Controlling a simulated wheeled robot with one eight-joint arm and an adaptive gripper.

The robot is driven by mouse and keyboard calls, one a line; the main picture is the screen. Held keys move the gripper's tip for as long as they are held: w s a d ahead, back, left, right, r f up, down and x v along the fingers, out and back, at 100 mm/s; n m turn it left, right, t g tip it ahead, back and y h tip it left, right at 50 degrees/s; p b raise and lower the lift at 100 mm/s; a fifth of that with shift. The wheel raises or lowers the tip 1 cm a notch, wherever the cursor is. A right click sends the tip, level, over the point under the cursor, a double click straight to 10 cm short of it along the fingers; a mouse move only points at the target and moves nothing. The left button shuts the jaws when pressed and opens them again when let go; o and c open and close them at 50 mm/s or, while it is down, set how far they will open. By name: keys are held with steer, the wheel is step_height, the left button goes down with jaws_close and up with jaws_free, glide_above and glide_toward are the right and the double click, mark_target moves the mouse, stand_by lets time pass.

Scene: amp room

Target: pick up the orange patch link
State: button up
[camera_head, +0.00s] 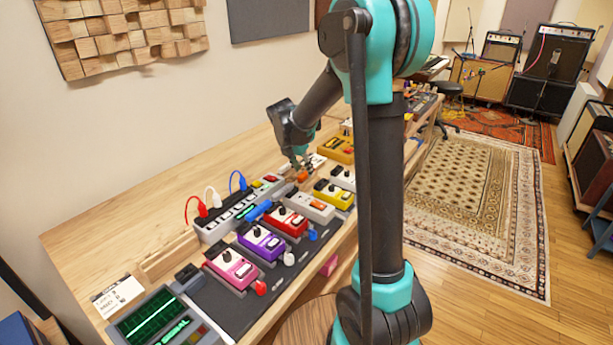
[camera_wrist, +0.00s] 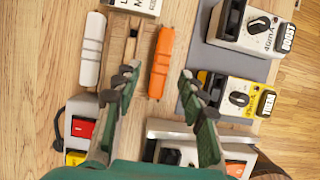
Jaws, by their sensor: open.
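The orange patch link (camera_wrist: 161,62) is a slim bar in the upper middle of the wrist view, lying lengthwise beside a wooden holder (camera_wrist: 125,50). In the head view the orange link (camera_head: 303,176) is a small spot just below my gripper (camera_head: 299,164). In the wrist view my gripper (camera_wrist: 160,73) is open and empty. Its left fingertip is over the wooden holder and its right fingertip is to the right of the link, so the link appears between them. I cannot tell how far above it the fingertips are.
A white bar (camera_wrist: 90,50) lies left of the holder. A yellow pedal (camera_wrist: 238,97) and a white pedal (camera_wrist: 245,30) stand close on the right. In the head view, several pedals fill the dark mat (camera_head: 215,305); the wooden bench (camera_head: 130,215) is clear along the wall.

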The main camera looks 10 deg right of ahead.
steer(key=shift+x, duration=1.15)
jaws_close()
steer(key=shift+r, duration=0.1)
